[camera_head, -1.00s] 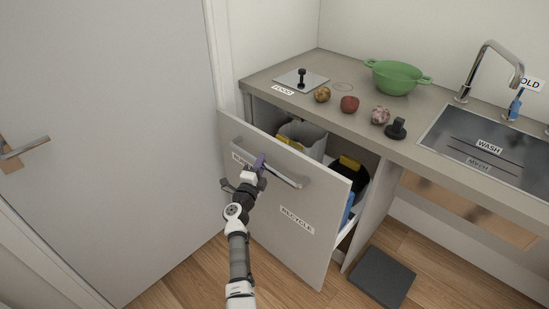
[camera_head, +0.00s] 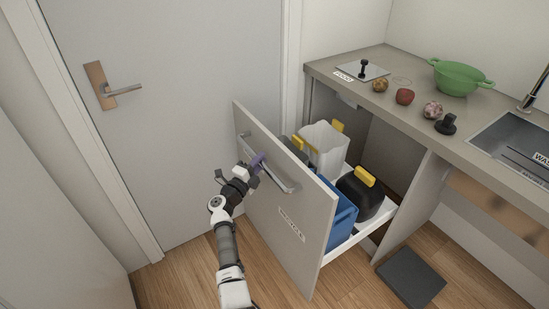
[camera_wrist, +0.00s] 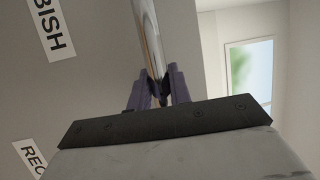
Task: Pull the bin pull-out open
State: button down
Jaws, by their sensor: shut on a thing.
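The bin pull-out (camera_head: 270,210) stands well out from under the counter, its light grey front facing left in the head view. Its long metal handle (camera_head: 278,180) runs across the upper front. My gripper (camera_head: 257,163) is shut on the handle near its middle. In the wrist view the purple fingers (camera_wrist: 158,88) close around the metal bar (camera_wrist: 149,40). Behind the front, a white bin (camera_head: 324,150), a blue bin (camera_head: 343,213) and a black bin with a yellow handle (camera_head: 358,195) sit on the white pull-out frame (camera_head: 378,222).
The counter (camera_head: 420,112) holds a green colander (camera_head: 459,78), several food items and a dark knob-like object (camera_head: 446,125). A sink (camera_head: 515,140) is at the right. A dark mat (camera_head: 411,277) lies on the floor. A closed door (camera_head: 170,100) stands behind left, with bare floor before it.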

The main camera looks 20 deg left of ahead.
jog(key=shift+s+a, duration=0.8)
jog(key=shift+s, duration=0.3)
jog(key=c, duration=1.3)
grip_release()
jog(key=b+v, duration=0.2)
jog(key=v, duration=1.2)
jog(key=shift+w+f, duration=0.1)
jog(key=shift+w, duration=0.05)
